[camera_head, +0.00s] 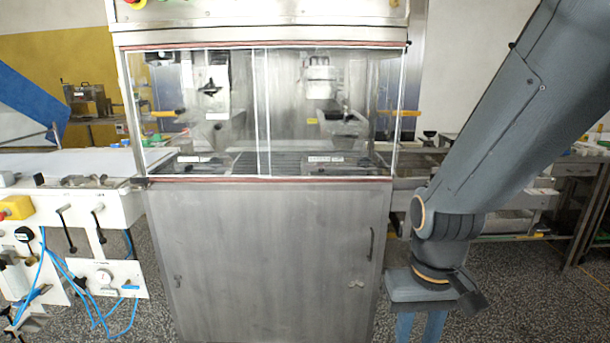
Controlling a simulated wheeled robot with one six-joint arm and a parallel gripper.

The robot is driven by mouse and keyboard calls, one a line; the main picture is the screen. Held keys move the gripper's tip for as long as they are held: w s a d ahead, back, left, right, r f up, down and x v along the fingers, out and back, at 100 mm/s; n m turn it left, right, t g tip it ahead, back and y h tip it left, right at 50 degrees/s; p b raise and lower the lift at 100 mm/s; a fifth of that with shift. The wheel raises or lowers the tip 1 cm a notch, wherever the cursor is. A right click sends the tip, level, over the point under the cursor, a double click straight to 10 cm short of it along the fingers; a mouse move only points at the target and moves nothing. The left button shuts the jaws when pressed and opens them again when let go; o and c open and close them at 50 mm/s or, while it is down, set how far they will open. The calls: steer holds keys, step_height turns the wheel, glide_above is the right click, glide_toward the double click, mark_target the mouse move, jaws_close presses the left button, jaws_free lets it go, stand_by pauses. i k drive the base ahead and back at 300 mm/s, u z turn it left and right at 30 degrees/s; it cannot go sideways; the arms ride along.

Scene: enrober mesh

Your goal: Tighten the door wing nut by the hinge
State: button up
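The steel cabinet door (270,255) is shut below the glass enclosure. A small dark fitting (178,281) sits low near the door's left edge; it may be a wing nut, but it is too small to tell. A paler, wing-shaped nut (357,284) sits low near the door's right edge, below the dark handle (371,244). No hinge can be made out clearly. My gripper (420,328) hangs to the right of the door, apart from it and pointing down. Its two blue-grey fingers stand apart with nothing seen between them; their tips are cut off by the frame's lower edge.
The glass enclosure (210,130) stands above the door. At left is a white machine panel (105,278) with levers and loose blue hoses (85,300). At right a metal table (580,185) stands behind my arm. Speckled floor is clear at the lower right.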

mark_target(178, 277)
steer(key=u, duration=2.05)
steer(key=i, duration=0.4)
steer(key=z, duration=0.85)
